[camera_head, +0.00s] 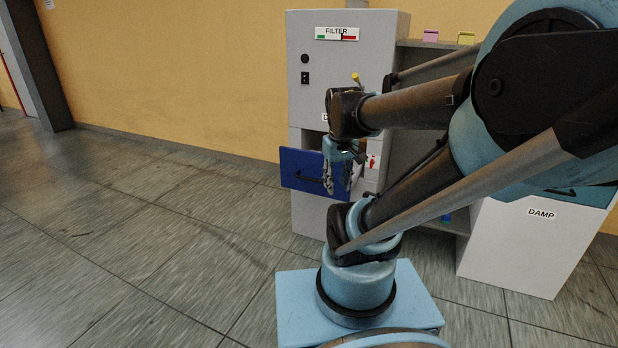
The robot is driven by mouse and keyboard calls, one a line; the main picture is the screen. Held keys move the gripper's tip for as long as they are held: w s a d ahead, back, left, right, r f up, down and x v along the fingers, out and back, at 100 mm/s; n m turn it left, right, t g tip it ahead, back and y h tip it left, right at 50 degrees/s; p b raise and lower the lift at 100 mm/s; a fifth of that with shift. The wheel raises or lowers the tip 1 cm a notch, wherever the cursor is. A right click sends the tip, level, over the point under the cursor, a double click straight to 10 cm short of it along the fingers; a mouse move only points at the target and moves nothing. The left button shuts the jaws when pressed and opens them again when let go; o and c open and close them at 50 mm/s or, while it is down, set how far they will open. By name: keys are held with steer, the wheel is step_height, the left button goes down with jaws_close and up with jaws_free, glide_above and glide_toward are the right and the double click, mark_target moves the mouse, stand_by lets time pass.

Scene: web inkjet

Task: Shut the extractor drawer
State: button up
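The extractor is a tall grey cabinet (315,80) with a FILTER label near its top. Its blue-fronted drawer (302,170) sticks out from the cabinet at mid height, so it stands open. A dark handle shows on the drawer front. My gripper (338,192) hangs pointing down in front of the right part of the drawer front and hides part of it. I cannot tell whether it touches the drawer. Its fingers appear apart, with nothing seen between them.
A grey bin labelled DAMP (530,240) stands at the right. A shelf unit (415,60) beside the extractor is partly hidden by my arm. The tiled floor (130,220) at the left is clear. A yellow wall (170,80) stands behind.

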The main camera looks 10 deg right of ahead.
steer(key=w+a+r+n, duration=0.1)
steer(key=w+r+n, duration=0.1)
steer(key=w, duration=0.6)
steer(key=w+a+r+n, duration=0.1)
steer(key=w+r+n, duration=0.15)
steer(key=w, duration=0.55)
steer(key=n+h, duration=0.1)
steer(key=n, duration=0.4)
glide_toward(308, 179)
steer(key=x, duration=0.8)
steer(key=shift+w+d+r, duration=0.1)
steer(key=shift+w+d, duration=0.1)
jaws_close()
